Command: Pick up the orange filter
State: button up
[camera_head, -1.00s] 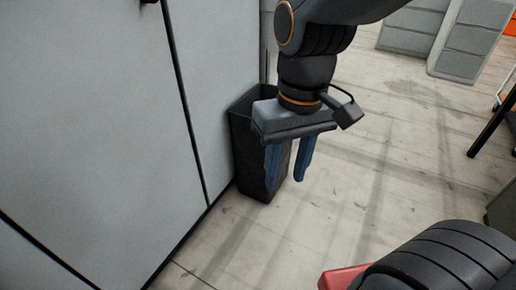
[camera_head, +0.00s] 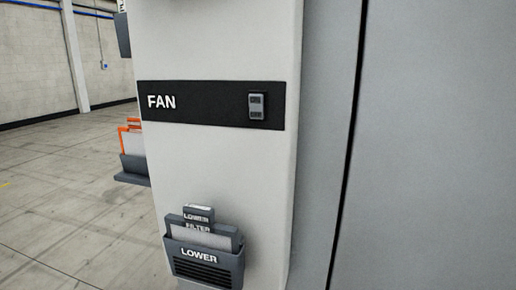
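An orange-framed item with a pale panel (camera_head: 133,142), possibly the orange filter, stands in a dark grey holder (camera_head: 134,171) at the left, behind the edge of the white cabinet. Its right part is hidden by the cabinet. A grey-framed filter (camera_head: 203,236) sits in a grey slot holder marked LOWER (camera_head: 207,267) low on the cabinet front. My gripper is not in view now.
The white cabinet (camera_head: 220,50) has a black FAN strip with a rocker switch (camera_head: 256,106). Large grey panels (camera_head: 430,140) fill the right side. Open concrete floor (camera_head: 60,200) lies at the left, with a wall behind.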

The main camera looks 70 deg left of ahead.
aim_at(131, 137)
jog(key=u, duration=3.1)
